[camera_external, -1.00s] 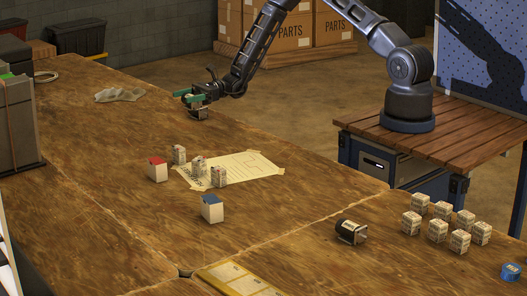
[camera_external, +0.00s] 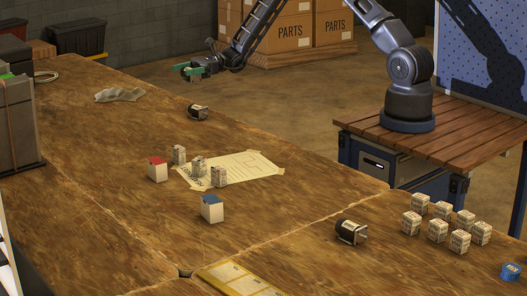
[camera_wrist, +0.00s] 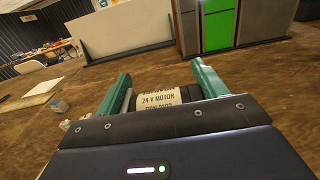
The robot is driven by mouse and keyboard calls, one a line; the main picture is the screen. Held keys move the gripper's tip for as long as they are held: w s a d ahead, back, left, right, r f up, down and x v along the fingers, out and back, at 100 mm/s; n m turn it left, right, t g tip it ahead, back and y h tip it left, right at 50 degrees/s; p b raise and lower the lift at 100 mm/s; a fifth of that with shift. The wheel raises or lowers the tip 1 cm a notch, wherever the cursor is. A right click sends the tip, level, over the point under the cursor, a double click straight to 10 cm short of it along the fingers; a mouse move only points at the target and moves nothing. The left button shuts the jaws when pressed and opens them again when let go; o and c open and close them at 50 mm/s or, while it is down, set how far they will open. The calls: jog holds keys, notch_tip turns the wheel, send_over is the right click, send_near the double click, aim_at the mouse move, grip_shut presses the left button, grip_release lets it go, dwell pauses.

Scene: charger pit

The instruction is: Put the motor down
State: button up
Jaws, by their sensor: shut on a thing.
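My gripper (camera_external: 194,73) is above the far part of the wooden table, its green fingers pointing left. In the wrist view my gripper (camera_wrist: 160,88) is shut on a motor (camera_wrist: 158,99) with a pale "24 V MOTOR" label and dark ends. The gripper body hides the motor's lower part. In the external view the held motor is too small to make out clearly. A second dark, motor-like thing (camera_external: 197,112) lies on the table below the gripper, apart from it. Another black motor with a silver shaft (camera_external: 351,232) lies near the right front.
Several small labelled boxes (camera_external: 437,230) stand at the right, with a blue roll (camera_external: 511,271) nearby. A paper sheet (camera_external: 250,167) has small boxes around its left end. A crumpled cloth (camera_external: 119,95) lies at the back left. Table between cloth and paper is largely clear.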

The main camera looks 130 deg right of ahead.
jog(key=w+a+n+g+y, duration=0.1)
jog(key=w+a+n+y, duration=0.15)
jog(key=w+a, duration=0.8)
jog(key=w+a+n+y, duration=0.2)
jog(key=w+a+y, duration=0.2)
jog(key=w+a, duration=0.65)
jog(key=w+a+n+g+y, duration=0.2)
jog(key=a+n+g+y, duration=0.15)
jog(key=a, duration=2.05)
jog(key=w+a+n+g+y, duration=0.25)
jog(key=a+y, duration=0.25)
jog(key=a, duration=1.9)
jog(key=n+g+y, duration=0.3)
jog(key=n+g, duration=0.5)
jog(key=g, duration=0.3)
send_over(430, 260)
notch_tip(430, 260, down, 20)
jog(key=shift+w+r, duration=0.1)
jog(key=shift+r, duration=0.05)
jog(key=shift+f, duration=0.2)
